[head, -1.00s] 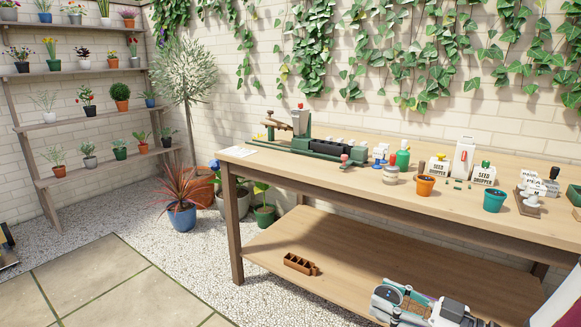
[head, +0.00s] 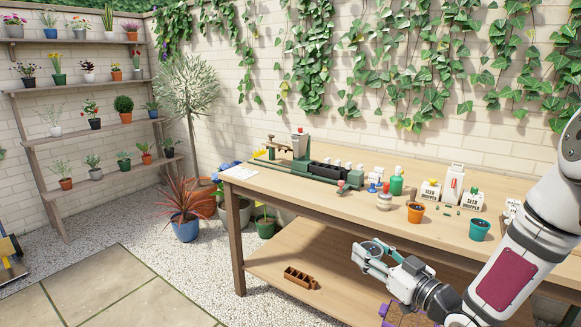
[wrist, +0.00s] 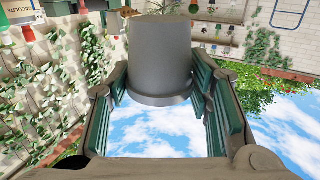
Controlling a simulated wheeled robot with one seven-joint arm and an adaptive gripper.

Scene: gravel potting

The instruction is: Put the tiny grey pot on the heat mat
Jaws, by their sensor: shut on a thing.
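The tiny grey pot (wrist: 160,50) is between the fingers of my gripper (wrist: 160,85) in the wrist view, its wider rim towards the palm. In the head view, my gripper (head: 368,256) is shut around the grey pot (head: 372,247), in front of the workbench and above the level of its lower shelf. The pot looks upright and clear of any surface.
The workbench (head: 340,205) holds a green machine (head: 300,160), an orange pot (head: 416,212), a teal pot (head: 480,229) and seed dropper boxes. A brown tray (head: 299,278) lies on the lower shelf. Potted plants stand at the left; paving (head: 110,295) is open.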

